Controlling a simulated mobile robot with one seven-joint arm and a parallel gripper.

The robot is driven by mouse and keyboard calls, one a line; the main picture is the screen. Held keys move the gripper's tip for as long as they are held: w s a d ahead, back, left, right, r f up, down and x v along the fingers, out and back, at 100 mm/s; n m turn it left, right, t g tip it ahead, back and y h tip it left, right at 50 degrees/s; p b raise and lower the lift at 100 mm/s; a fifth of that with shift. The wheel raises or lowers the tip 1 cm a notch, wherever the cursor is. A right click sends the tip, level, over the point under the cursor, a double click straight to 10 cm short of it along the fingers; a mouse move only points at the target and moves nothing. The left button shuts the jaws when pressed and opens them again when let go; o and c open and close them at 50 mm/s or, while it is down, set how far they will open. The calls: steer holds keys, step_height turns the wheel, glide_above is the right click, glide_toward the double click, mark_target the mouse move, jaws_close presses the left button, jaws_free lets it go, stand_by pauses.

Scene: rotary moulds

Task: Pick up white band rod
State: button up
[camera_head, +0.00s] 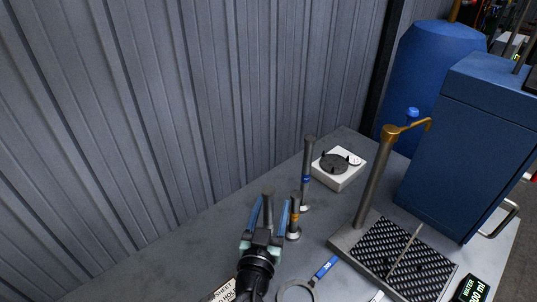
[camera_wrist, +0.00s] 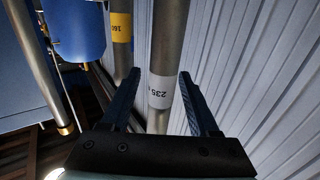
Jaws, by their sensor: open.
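The white band rod (camera_wrist: 159,90) is a grey metal rod with a white label reading 235. In the wrist view it stands between the two blue fingers of my gripper (camera_wrist: 161,76), with gaps on both sides. My gripper (camera_head: 269,203) is open around it and does not grip it. In the head view the upper part of the rod (camera_head: 268,208) shows between the fingers; its band and base are hidden by my gripper and wrist.
A yellow-band rod (camera_head: 295,212) stands close to the right finger. A blue-band rod (camera_head: 306,170) stands behind it. A tap stand (camera_head: 372,185) with a grated tray is right. A ring tool (camera_head: 297,291) lies in front. Corrugated wall (camera_head: 150,110) is left.

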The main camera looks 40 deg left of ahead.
jaws_close()
steer(key=shift+r, duration=0.1)
stand_by(1.2)
